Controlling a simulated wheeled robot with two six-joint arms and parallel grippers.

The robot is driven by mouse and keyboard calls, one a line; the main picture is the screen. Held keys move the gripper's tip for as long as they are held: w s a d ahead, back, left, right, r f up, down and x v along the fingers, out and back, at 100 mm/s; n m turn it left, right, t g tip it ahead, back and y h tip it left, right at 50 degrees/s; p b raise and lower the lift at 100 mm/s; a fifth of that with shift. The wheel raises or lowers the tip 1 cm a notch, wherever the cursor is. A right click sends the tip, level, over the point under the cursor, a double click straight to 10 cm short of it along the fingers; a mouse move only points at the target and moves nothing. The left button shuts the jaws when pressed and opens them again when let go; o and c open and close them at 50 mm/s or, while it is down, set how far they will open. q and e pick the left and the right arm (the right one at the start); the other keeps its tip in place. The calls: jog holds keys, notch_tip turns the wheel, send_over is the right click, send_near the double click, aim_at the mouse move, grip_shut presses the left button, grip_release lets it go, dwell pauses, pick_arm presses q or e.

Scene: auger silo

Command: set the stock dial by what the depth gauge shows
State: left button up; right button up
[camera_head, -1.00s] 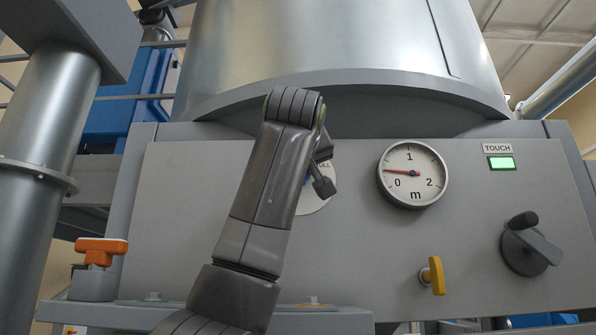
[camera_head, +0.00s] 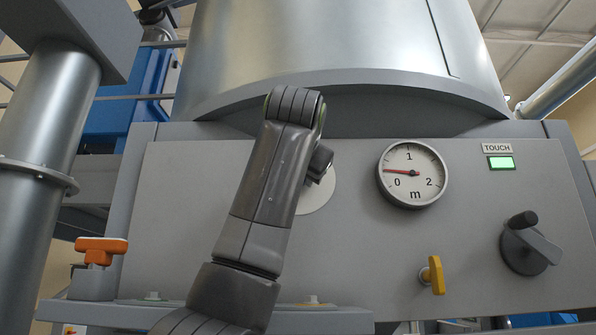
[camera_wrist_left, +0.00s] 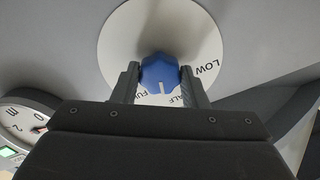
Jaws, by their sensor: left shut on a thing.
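The stock dial is a round white plate (camera_wrist_left: 119,57) with a blue knob (camera_wrist_left: 160,68) at its middle. LOW and parts of HALF and FULL show around the knob in the left wrist view. The knob's white mark points down in that view, between the visible letters of FULL and HALF. My left gripper (camera_wrist_left: 159,75) is shut on the knob, a finger on each side. In the head view my left arm hides most of the plate (camera_head: 318,194). The depth gauge (camera_head: 413,174) has a red needle pointing left, between 0 and 1. My right gripper is not in view.
Right of the gauge on the grey panel (camera_head: 350,250) are a green-lit TOUCH window (camera_head: 501,163), a dark rotary handle (camera_head: 525,245) and a yellow key-shaped handle (camera_head: 433,276). An orange handle (camera_head: 101,249) stands at the lower left. The silo (camera_head: 330,40) rises above.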

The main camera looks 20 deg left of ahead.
pick_arm(q)
jog(key=shift+m, duration=4.2)
jog(key=o, duration=1)
jog(key=shift+c, duration=0.2)
jog(key=shift+s+d+f+b, duration=0.1)
jog(key=shift+b, duration=0.2)
